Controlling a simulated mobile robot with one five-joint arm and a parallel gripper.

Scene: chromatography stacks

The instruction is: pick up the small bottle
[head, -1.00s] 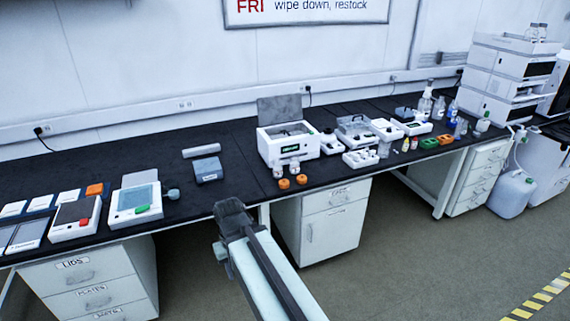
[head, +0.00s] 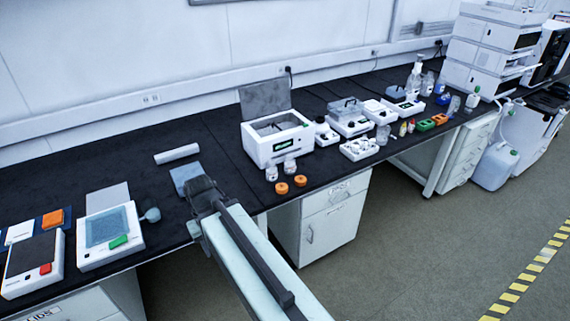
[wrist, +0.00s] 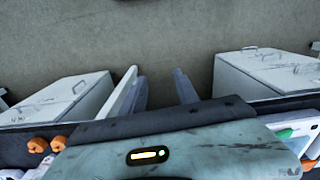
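Several containers could be the small bottle; I cannot tell which. Two small clear bottles with pale caps stand near the bench's front edge in the head view, the left one (head: 271,174) and the right one (head: 290,165). Farther right are a tiny yellow-bodied bottle (head: 403,129) and a red-capped one (head: 411,127). A larger clear bottle (head: 428,84) stands at the back right. My gripper (head: 203,191) is at the bench's front edge, left of the two clear bottles and apart from them.
Two orange caps (head: 291,185) lie in front of the clear bottles. A white open-lidded instrument (head: 277,138) stands behind them. Cabinets (head: 320,220) stand under the black bench (head: 130,172). The floor in front is clear.

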